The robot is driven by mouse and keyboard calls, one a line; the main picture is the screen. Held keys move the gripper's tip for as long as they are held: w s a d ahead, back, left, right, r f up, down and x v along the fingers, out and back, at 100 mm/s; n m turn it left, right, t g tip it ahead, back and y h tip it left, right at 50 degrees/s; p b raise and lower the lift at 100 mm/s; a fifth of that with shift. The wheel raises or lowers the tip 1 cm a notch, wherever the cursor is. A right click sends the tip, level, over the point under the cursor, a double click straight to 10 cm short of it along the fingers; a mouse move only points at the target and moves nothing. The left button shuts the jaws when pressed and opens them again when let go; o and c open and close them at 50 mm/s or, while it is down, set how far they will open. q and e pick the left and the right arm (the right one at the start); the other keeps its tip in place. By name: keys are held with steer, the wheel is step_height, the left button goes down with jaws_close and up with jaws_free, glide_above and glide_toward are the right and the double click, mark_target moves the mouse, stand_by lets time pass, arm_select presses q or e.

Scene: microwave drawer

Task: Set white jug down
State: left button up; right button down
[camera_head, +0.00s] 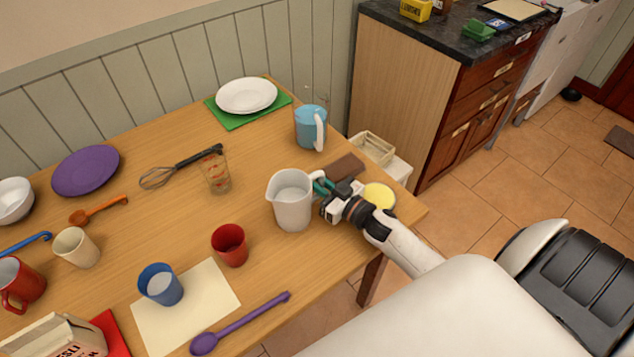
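The white jug (291,207) is upright over the right part of the wooden table (130,225), its spout to the left and its handle to the right. My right gripper (323,186) reaches in from the right, with its teal fingertips at the jug's handle; it looks shut on the handle. I cannot tell whether the jug's base touches the table or hangs just above it. My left gripper is not in view.
Near the jug are a red cup (230,245), a patterned glass (215,172), a light-blue jug (310,127), a brown block (345,167) and a yellow round thing (379,197). A purple spoon (240,324) lies at the front edge. Bare wood shows left of the jug.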

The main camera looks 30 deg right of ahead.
steer(key=shift+r, duration=0.1)
steer(key=c, duration=1.4)
jaws_free()
steer(key=shift+s, duration=0.15)
steer(key=b+v, duration=0.1)
steer(key=v, duration=1)
steer(key=shift+s+d, duration=0.15)
steer(key=shift+s, duration=0.25)
